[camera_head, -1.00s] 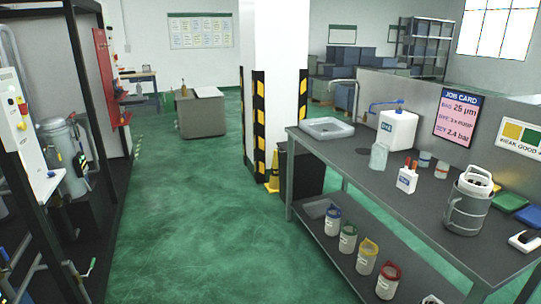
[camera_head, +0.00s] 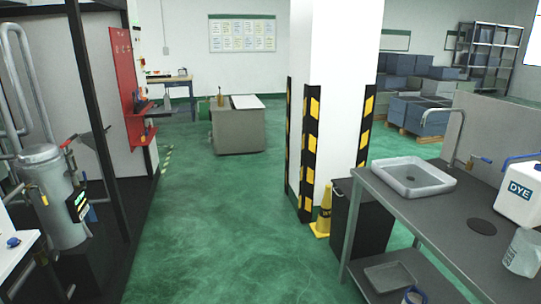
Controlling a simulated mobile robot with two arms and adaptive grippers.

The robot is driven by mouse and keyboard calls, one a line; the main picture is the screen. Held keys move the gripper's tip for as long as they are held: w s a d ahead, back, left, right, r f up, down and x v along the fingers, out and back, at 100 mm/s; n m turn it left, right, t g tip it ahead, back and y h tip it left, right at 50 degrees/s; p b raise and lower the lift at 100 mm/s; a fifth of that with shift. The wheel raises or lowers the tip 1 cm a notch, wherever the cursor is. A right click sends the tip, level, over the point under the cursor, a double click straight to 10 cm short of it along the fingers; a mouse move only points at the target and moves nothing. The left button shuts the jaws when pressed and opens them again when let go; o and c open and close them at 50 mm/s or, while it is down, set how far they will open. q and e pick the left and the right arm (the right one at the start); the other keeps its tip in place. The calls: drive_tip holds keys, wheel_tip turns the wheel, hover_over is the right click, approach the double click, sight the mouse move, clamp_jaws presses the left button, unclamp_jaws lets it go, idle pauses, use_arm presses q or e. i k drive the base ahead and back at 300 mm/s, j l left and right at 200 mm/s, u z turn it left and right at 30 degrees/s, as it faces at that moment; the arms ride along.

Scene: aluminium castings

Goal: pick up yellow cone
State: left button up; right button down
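The yellow cone (camera_head: 322,215) stands upright on the green floor at the foot of the white pillar, right of the picture's middle. It is a slim cone on a square yellow base. It stands close to a dark bin (camera_head: 372,222) on its right and the striped corner guard (camera_head: 311,150) on its left. Neither of my grippers can be made out in the head view.
A dark-framed rig with a metal tank (camera_head: 52,195) is at the left. Open green floor (camera_head: 215,225) lies between, with a grey cabinet (camera_head: 238,128) farther back.

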sight(321, 229)
drive_tip(key=i, duration=2.3)
